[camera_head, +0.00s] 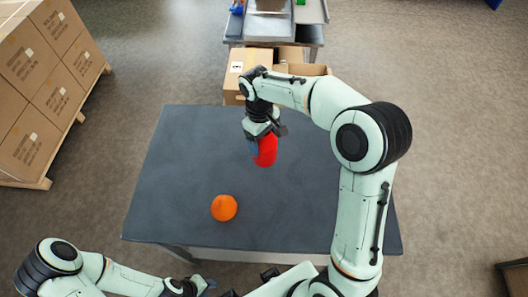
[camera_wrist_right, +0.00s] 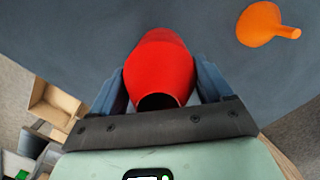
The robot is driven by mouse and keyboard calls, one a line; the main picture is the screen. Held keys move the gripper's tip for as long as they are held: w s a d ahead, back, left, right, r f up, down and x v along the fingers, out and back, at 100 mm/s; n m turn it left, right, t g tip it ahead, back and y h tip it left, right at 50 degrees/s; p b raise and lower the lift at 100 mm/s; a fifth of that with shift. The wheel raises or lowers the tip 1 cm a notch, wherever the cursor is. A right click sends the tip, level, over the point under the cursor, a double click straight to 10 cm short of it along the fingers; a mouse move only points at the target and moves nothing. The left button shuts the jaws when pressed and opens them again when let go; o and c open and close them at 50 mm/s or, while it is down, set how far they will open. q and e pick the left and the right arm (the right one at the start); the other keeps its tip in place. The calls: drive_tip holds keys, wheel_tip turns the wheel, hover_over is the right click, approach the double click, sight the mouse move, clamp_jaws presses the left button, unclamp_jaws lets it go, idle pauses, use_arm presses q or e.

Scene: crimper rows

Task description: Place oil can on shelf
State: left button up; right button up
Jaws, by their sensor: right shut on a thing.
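My right gripper (camera_head: 262,143) is shut on a red rounded object (camera_head: 266,150) above the grey table (camera_head: 185,140). In the right wrist view the red object (camera_wrist_right: 160,68) sits between the two blue fingers of my right gripper (camera_wrist_right: 160,85), its dark open end toward the camera. An orange object (camera_head: 224,207) stands on the table's front left part. In the right wrist view this orange object (camera_wrist_right: 262,24) has a round body and a narrow spout. I cannot tell which one is the oil can. My left gripper (camera_head: 205,287) is at the bottom edge, partly cut off.
Cardboard boxes (camera_head: 250,65) stand just behind the table. A metal rack or cart (camera_head: 274,27) with some items is farther back. Stacked cartons (camera_head: 40,85) on a pallet are at the left. The table's left and front middle are mostly clear.

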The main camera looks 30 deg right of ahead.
drive_tip(key=shift+f, duration=3.25)
drive_tip(key=shift+f+b, duration=0.15)
drive_tip(key=shift+b, duration=0.15)
drive_tip(key=o, duration=1.1)
